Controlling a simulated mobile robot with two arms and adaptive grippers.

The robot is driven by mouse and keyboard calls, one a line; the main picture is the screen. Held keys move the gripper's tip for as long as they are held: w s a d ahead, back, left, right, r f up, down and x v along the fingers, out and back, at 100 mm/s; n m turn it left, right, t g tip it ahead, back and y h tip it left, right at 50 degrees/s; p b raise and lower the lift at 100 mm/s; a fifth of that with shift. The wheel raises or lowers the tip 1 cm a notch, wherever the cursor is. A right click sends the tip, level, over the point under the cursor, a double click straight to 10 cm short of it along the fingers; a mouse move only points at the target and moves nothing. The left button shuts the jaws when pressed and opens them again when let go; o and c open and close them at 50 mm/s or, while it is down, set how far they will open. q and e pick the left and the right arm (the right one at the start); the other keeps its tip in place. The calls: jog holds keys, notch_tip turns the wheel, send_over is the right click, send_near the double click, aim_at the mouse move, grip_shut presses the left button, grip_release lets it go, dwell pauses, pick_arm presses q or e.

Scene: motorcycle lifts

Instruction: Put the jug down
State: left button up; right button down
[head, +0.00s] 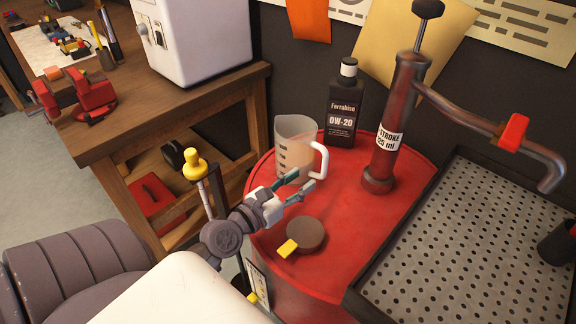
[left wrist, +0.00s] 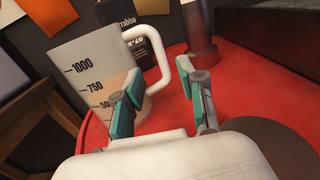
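The jug (head: 294,146) is a translucent measuring jug with a white handle and dark scale marks. It stands upright on the red drum top (head: 352,214), near its back left edge. It also shows in the left wrist view (left wrist: 88,75), with its handle beyond the fingertips. My left gripper (head: 300,184) is in front of the jug, low over the drum, with its teal-padded fingers pointing towards the handle side. In the left wrist view the fingers (left wrist: 158,78) are apart with nothing held between them. My right gripper is not in view.
A dark oil bottle (head: 344,112) stands behind the jug. A red hand pump (head: 388,140) rises to its right. A dark round cap with a yellow tab (head: 304,235) lies near my gripper. A perforated tray (head: 480,250) is at right, a wooden bench (head: 170,110) at left.

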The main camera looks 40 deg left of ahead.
pick_arm(q)
jog(key=s, duration=0.2)
jog(key=shift+s+a+f+b, duration=0.15)
jog(key=shift+s+b, duration=0.15)
jog(key=shift+b, duration=0.05)
jog(key=shift+s, duration=0.5)
